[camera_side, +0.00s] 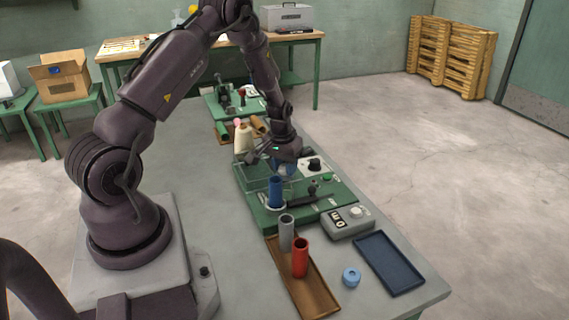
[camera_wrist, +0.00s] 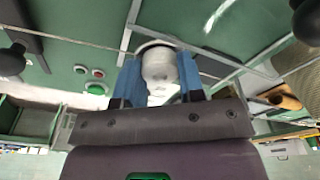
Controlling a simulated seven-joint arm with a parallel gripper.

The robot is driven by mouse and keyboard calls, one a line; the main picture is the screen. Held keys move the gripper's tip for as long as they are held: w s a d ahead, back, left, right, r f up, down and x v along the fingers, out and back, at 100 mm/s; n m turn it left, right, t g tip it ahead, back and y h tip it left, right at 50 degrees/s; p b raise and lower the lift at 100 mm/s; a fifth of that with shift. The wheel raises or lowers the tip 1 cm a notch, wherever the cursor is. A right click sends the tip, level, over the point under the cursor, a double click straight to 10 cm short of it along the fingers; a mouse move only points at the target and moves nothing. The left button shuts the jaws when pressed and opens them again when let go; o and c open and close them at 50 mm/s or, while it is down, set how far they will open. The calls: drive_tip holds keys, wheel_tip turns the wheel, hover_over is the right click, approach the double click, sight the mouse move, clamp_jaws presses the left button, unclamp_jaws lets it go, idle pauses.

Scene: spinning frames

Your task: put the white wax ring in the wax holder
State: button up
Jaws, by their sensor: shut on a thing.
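My gripper (camera_wrist: 158,82) is over the green machine (camera_side: 333,199), near its rear left part. In the wrist view its two blue fingers are closed on the sides of a white round thing that looks like the white wax ring (camera_wrist: 158,64). In the side view my gripper (camera_side: 284,168) is low over the machine frame, and the white ring cannot be made out there. I cannot pick out the wax holder for certain, nor tell whether the ring touches anything below it.
A blue tube (camera_side: 275,192) stands on the machine just in front of my gripper. A wooden tray (camera_side: 318,298) holds grey and red tubes. A cream cone (camera_side: 243,139) stands behind.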

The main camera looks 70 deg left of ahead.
sight(282, 169)
drive_tip(key=shift+f, duration=0.15)
drive_tip(key=o, duration=0.8)
drive_tip(key=shift+o, duration=0.8)
drive_tip(key=shift+a, duration=0.1)
drive_tip(key=shift+s+a, duration=0.1)
drive_tip(key=shift+s, duration=0.05)
drive_tip(key=s+d+r+m+t, duration=0.1)
drive_tip(key=d+r, duration=0.4)
drive_tip(key=r, duration=0.6)
drive_tip(key=s+d+r+m, duration=0.1)
drive_tip(key=d+r, duration=0.3)
drive_tip(key=r, duration=0.7)
drive_tip(key=s+d+r+m+t, duration=0.1)
drive_tip(key=s+d+r+m, duration=0.1)
drive_tip(key=s+d+r, duration=0.2)
drive_tip(key=s+d+r+m+t, duration=0.2)
drive_tip(key=s+d+r, duration=0.3)
drive_tip(key=s+d, duration=0.5)
drive_tip(key=shift+s+d+m+h, duration=0.2)
drive_tip(key=shift+d+m+h, duration=0.2)
drive_tip(key=shift+d, duration=0.85)
